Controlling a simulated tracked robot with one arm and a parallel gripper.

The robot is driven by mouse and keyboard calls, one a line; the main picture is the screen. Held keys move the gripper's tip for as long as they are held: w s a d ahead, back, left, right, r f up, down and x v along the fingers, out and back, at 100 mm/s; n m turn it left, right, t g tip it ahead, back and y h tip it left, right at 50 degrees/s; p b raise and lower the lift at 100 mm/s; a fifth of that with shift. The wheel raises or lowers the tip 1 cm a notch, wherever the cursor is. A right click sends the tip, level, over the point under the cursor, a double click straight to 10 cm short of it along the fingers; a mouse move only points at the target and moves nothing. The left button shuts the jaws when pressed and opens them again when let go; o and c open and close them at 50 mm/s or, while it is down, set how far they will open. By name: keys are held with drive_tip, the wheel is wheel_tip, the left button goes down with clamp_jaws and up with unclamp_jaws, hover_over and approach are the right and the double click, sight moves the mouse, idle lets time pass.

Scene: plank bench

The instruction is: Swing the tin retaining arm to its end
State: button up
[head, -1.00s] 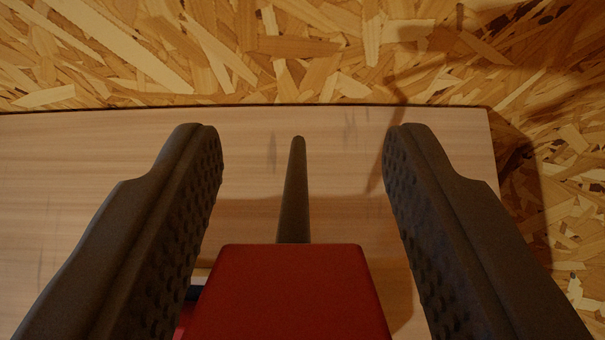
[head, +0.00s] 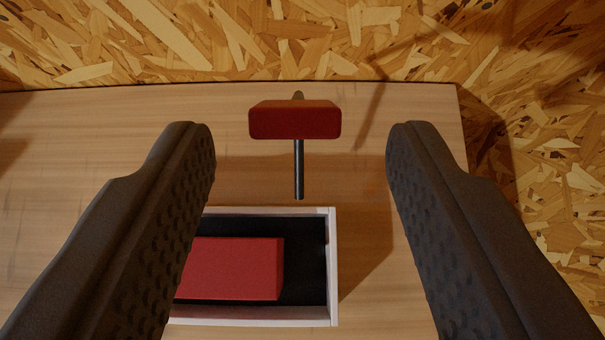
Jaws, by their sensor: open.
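A red block-shaped head (head: 295,122) on a dark thin rod (head: 299,170) stands out ahead, upper middle in the head view; I take this as the retaining arm. A small tip of dark material shows just above the red head. My gripper (head: 299,135) is open, with one dark ribbed finger on each side of the red head and clear gaps to both; I see no contact. Below the rod is a white-rimmed box (head: 333,265) with a black inside, holding a red block (head: 235,268). The left finger hides the box's left part. Whether either is the tin, I cannot tell.
The pale plank bench (head: 80,150) lies under everything. Its right end shows beyond the right finger. Chipboard (head: 330,40) fills the view beyond the back edge and at right. The bench right of the box is bare, with shadows.

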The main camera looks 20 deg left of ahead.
drive_tip(key=b+v, duration=0.1)
drive_tip(key=v, duration=0.6)
drive_tip(key=shift+f, duration=0.1)
idle(0.5)
